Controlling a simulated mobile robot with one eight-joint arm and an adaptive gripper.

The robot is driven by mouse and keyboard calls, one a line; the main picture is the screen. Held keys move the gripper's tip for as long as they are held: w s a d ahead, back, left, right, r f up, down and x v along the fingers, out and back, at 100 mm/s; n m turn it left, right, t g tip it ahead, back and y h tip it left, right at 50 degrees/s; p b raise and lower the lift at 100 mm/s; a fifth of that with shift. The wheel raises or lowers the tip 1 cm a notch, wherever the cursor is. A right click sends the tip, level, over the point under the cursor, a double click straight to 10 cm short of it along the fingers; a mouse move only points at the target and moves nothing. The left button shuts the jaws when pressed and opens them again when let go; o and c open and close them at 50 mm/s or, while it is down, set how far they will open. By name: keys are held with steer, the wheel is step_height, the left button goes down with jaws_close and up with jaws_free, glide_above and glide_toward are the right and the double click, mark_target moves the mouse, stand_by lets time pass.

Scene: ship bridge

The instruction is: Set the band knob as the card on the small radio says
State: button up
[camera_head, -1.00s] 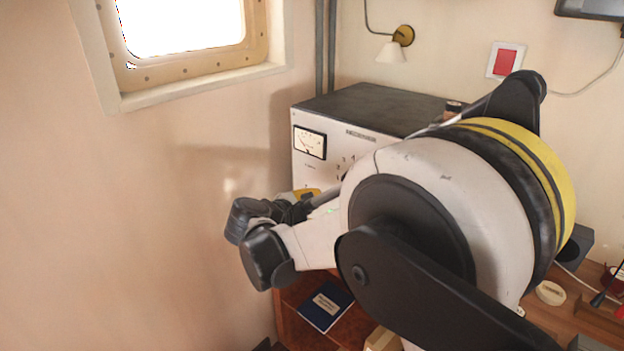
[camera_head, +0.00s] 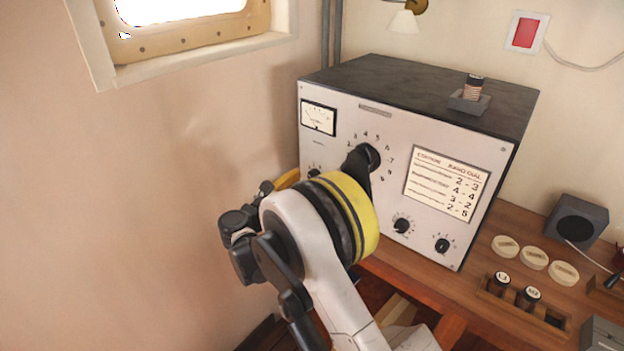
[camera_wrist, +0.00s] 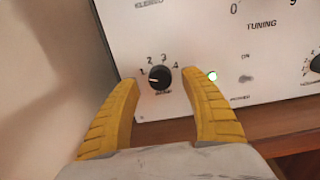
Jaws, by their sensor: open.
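The band knob (camera_wrist: 160,78) is a small black knob on the white panel of a large radio set (camera_head: 360,105), with numerals 1 to 4 around it. Its pale pointer mark faces left, near the 1. My gripper (camera_wrist: 161,81) is open, its yellow fingers on either side of the knob; whether they touch it I cannot tell. In the head view my arm hides most of the gripper. A card (camera_head: 447,184) on the panel is headed STATION, BAND, DIAL, with several rows such as 2-3 and 4-4; the station names are too small to read. I cannot identify a separate small radio.
The wall is close on the left. Right on the wooden desk (camera_head: 500,219) are pale discs (camera_head: 534,257), a dark speaker-like box (camera_head: 578,220) and labelled cylinders (camera_head: 528,297).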

steer(key=shift+x, duration=1.3)
jaws_close()
